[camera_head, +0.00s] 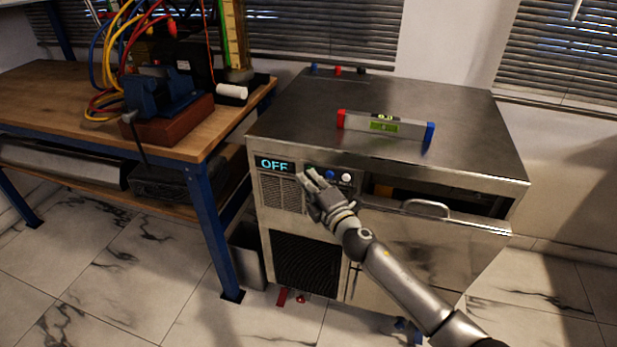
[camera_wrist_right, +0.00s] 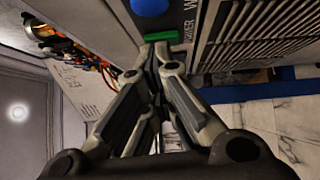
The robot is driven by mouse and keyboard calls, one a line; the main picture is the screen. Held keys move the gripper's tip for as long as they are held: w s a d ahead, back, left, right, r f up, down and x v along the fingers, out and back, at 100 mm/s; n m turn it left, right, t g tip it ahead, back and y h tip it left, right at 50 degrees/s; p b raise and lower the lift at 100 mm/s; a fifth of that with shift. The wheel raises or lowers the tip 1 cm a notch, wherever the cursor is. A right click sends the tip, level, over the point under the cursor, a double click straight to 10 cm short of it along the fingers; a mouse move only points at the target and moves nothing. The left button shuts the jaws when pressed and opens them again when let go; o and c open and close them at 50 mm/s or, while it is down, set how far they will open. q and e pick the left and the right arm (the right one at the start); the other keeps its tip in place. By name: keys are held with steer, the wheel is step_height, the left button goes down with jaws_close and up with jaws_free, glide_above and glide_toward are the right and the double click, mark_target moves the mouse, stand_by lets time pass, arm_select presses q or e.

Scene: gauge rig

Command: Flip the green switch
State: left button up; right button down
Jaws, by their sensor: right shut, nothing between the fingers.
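The green switch (camera_wrist_right: 161,36) shows in the right wrist view on the machine's front panel, beside a blue knob (camera_wrist_right: 151,5). In the head view the switch is hidden or too small to make out. My right gripper (camera_head: 308,178) is in front of the panel, just right of a display (camera_head: 273,164) that reads OFF. It is shut and empty. In the right wrist view its fingertips (camera_wrist_right: 155,55) are at the lower edge of the switch; I cannot tell whether they touch it. My left gripper is not in view.
The floor in front is mostly clear.

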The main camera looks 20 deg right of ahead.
steer(key=shift+w+d+r, duration=0.1)
steer(key=shift+d+r, duration=0.1)
steer(key=shift+r, duration=0.05)
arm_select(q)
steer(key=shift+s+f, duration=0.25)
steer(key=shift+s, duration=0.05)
arm_select(e)
steer(key=v, duration=1.2)
steer(key=shift+a+f, duration=0.15)
